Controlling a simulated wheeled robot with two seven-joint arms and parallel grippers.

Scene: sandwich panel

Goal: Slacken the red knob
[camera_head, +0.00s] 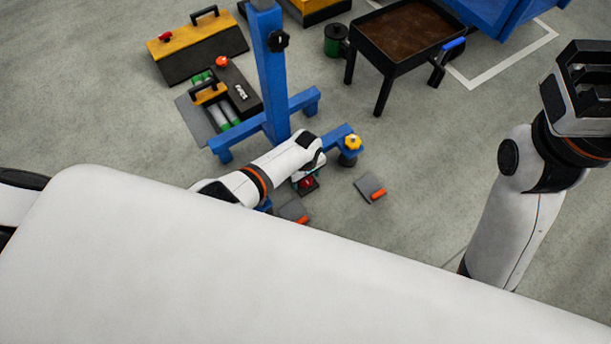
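A small red knob (306,183) shows at the end of my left arm, low by the foot of the blue stand (277,75). My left gripper (312,172) is right at this knob, and the white wrist hides most of its fingers. I cannot tell whether the fingers touch the knob or are closed around it. My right gripper (586,88) is raised at the right edge, far from the stand and apart from any object. Its finger gap is not clear from this angle.
A yellow knob (352,142) sits on the stand's right foot. Grey plates with orange handles (378,194) lie on the floor nearby. A black case with an orange-red knob (222,62), a yellow toolbox (198,49) and a brown-topped table (405,38) stand behind. Floor at right is clear.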

